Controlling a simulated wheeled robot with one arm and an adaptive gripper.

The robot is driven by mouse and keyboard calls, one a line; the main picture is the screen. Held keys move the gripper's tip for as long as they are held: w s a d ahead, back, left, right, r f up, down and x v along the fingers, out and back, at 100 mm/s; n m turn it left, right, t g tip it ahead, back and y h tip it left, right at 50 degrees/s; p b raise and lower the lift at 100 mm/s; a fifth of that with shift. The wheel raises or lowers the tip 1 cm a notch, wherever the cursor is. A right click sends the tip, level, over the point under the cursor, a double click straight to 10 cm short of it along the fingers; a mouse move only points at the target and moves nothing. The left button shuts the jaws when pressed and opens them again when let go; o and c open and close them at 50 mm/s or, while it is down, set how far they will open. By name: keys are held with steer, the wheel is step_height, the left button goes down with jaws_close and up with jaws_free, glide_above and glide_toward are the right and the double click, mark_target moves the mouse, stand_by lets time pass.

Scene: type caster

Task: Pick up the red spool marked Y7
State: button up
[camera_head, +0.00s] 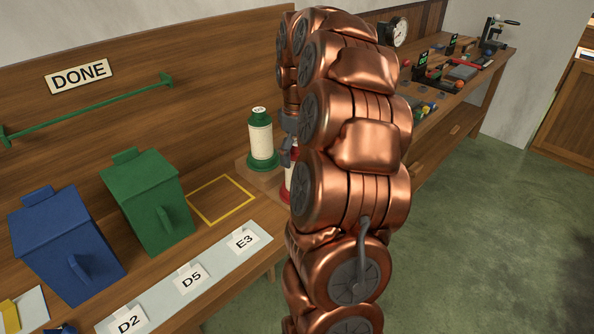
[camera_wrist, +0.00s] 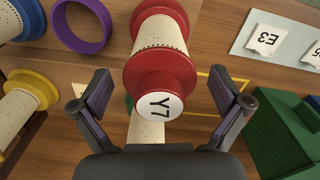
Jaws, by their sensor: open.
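The red spool marked Y7 (camera_wrist: 160,60) has red flanges, a pale wound body and a white round label on its end. In the wrist view it lies between the two fingers of my gripper (camera_wrist: 162,95), its labelled end facing the camera. The fingers are open, with a visible gap on each side of the spool. In the head view, only a sliver of a red-flanged spool (camera_head: 287,186) shows beside my copper-coloured arm, which hides the rest and most of my gripper.
A green-flanged spool (camera_head: 261,141) stands close by on a wooden block. A purple ring (camera_wrist: 82,27) and yellow- and blue-flanged spools (camera_wrist: 20,100) are nearby. Green (camera_head: 147,200) and blue (camera_head: 66,243) lidded bins stand beside an empty yellow-outlined square (camera_head: 222,201).

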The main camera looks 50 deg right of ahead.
steer(key=shift+f, duration=0.25)
steer(key=c, duration=1.9)
steer(key=shift+r, duration=0.1)
